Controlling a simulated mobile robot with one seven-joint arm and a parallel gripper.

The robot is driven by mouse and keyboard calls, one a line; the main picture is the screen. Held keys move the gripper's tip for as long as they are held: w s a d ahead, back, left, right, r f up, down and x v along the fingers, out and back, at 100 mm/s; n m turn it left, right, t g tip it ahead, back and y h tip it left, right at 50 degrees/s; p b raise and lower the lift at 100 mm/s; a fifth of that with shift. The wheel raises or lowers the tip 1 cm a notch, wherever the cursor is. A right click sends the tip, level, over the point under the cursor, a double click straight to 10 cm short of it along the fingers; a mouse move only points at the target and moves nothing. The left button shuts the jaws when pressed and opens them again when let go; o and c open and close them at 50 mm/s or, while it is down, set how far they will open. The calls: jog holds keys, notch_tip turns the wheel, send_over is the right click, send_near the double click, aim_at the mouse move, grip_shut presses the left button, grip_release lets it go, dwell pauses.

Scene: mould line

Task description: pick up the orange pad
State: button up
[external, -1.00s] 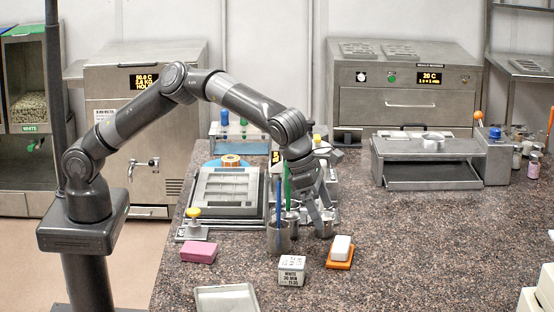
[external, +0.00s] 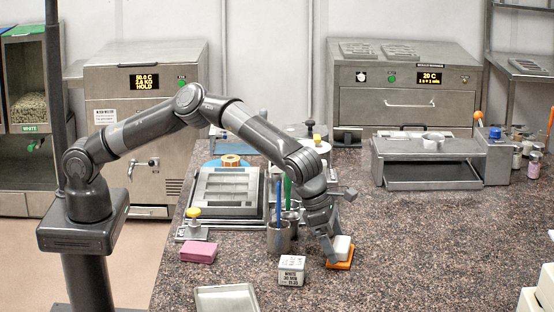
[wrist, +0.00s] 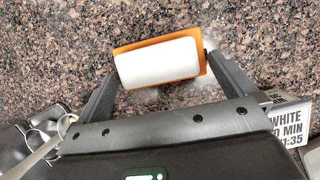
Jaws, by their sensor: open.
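The orange pad (external: 339,264) lies flat on the speckled counter, right of the white labelled block. A white block (external: 343,246) rests on top of it and covers most of it. In the wrist view the orange pad (wrist: 128,48) shows as a rim around the white block (wrist: 158,63). My gripper (external: 335,254) is down at the pad, open. In the wrist view my gripper (wrist: 160,72) has one finger at each end of the pad and white block. Whether the fingertips touch the pad I cannot tell.
The white labelled block (external: 291,270) stands just left of the pad. Metal cups (external: 279,238) with tools stand behind it. A pink block (external: 198,251) and a metal tray (external: 227,298) lie further left. The counter right of the pad is clear.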

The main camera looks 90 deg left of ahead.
jog(key=c, duration=1)
